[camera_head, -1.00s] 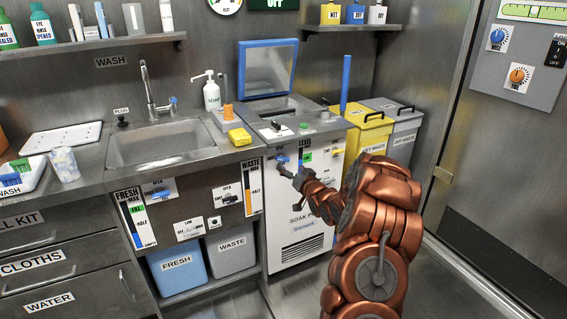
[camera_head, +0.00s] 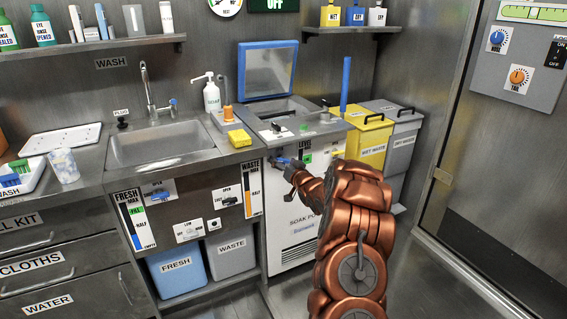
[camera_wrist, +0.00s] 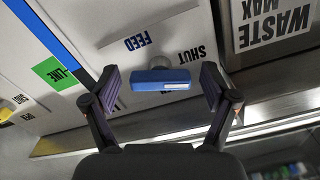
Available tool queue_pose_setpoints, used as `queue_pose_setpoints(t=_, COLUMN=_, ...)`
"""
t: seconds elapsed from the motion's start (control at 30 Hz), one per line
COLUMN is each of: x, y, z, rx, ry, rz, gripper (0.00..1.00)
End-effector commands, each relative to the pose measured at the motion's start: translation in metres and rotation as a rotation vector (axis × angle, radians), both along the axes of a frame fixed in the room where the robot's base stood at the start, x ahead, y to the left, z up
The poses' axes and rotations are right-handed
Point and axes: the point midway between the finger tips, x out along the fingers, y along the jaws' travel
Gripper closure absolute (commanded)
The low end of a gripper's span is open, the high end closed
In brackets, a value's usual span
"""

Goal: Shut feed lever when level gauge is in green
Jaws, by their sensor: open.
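The blue feed lever (camera_wrist: 160,77) shows in the wrist view on a white panel, with the words FEED and SHUT beside it. My gripper (camera_wrist: 162,88) is open, its two fingers on either side of the lever with gaps visible. In the head view my gripper (camera_head: 284,166) is at the soak pot front and largely covers the lever. The level gauge (camera_wrist: 60,46) is a strip with a green LINE mark (camera_wrist: 53,73); its blue fill reaches about beside that mark. In the head view the gauge's green mark (camera_head: 306,158) is small and its fill is unclear.
The counter with the sink (camera_head: 160,143) stands to the left, with a yellow sponge (camera_head: 239,138) near its edge. A yellow wet waste bin (camera_head: 371,135) stands right of the soak pot. A WASTE MAX label (camera_wrist: 275,22) lies beside the lever in the wrist view.

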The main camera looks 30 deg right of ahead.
Motion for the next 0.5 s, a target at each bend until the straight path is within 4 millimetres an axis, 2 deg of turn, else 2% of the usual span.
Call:
queue_pose_setpoints(t=0.07, x=-0.0001, y=-0.0001, z=0.0000, rx=0.000, ry=0.000, rz=0.000, gripper=0.20)
queue_pose_setpoints(t=0.5, x=-0.0003, y=-0.0002, z=-0.0004, rx=0.000, ry=0.001, rz=-0.001, gripper=0.66)
